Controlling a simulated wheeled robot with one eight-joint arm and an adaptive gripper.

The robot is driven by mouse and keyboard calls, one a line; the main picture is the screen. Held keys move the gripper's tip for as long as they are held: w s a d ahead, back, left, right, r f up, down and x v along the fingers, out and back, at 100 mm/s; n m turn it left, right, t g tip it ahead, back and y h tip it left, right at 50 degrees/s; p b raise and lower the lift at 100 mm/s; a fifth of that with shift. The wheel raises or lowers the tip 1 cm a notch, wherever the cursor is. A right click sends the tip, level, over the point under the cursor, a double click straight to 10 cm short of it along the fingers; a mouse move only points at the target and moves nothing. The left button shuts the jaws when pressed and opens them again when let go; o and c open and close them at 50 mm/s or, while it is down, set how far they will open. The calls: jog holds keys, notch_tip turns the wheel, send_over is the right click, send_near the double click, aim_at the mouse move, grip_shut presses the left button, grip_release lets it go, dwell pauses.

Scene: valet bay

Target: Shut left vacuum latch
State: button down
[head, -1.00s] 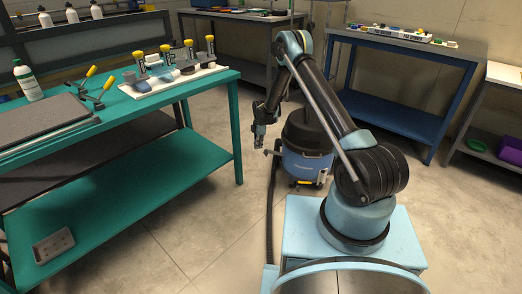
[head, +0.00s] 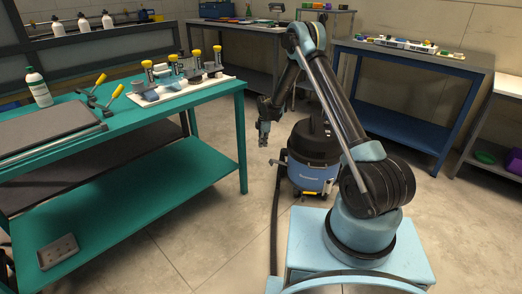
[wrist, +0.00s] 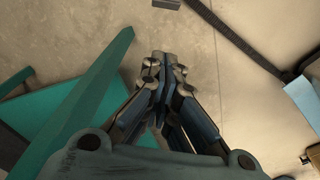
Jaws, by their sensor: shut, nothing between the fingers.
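The vacuum (head: 311,160) stands on the floor right of the green bench, with a black lid over a blue drum. A small grey piece, perhaps its left latch (head: 278,162), sticks out at its left side; its state is too small to tell. My gripper (head: 264,140) hangs in the air left of the vacuum, apart from it, pointing down. In the wrist view my gripper (wrist: 167,58) is shut and empty above the floor. A small grey part (wrist: 167,3) shows at the top edge there; I cannot tell whether it is the latch.
The green bench (head: 243,100) stands close on the left, and its edge (wrist: 95,85) also shows in the wrist view. A dark hose (head: 275,220) runs along the floor. A blue table (head: 400,100) stands behind at right.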

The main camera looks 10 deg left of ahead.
jog(key=s+d+r+m, duration=0.3)
jog(key=d+r, duration=0.3)
jog(key=r, duration=0.3)
jog(key=s+d+r+m+t, duration=0.1)
jog(key=s+d+r+m, duration=0.15)
jog(key=d+r, duration=0.5)
jog(key=s+d+r+m, duration=0.2)
jog(key=s+d+r, duration=0.15)
jog(key=r, duration=0.75)
jog(key=s+d+r+m, duration=0.3)
jog(key=s+d+r, duration=0.1)
jog(key=s+d, duration=0.25)
jog(key=s+d+r+m, duration=0.3)
jog(key=s+d+r, duration=0.2)
jog(key=s, duration=0.3)
jog(key=s+d+f+m, duration=0.2)
jog(key=s+d+m, duration=0.1)
jog(key=s, duration=0.5)
jog(key=s+d+f+m+t, duration=0.1)
jog(key=s+d+f+m, duration=0.1)
jog(key=s, duration=0.7)
jog(key=s+d+f+m, duration=0.3)
jog(key=s+d+m, duration=0.1)
jog(key=s, duration=0.5)
jog(key=shift+s+d+t+h, duration=0.2)
jog(key=shift+d+t+h, duration=0.15)
jog(key=shift+d, duration=0.4)
jog(key=shift+m, duration=0.25)
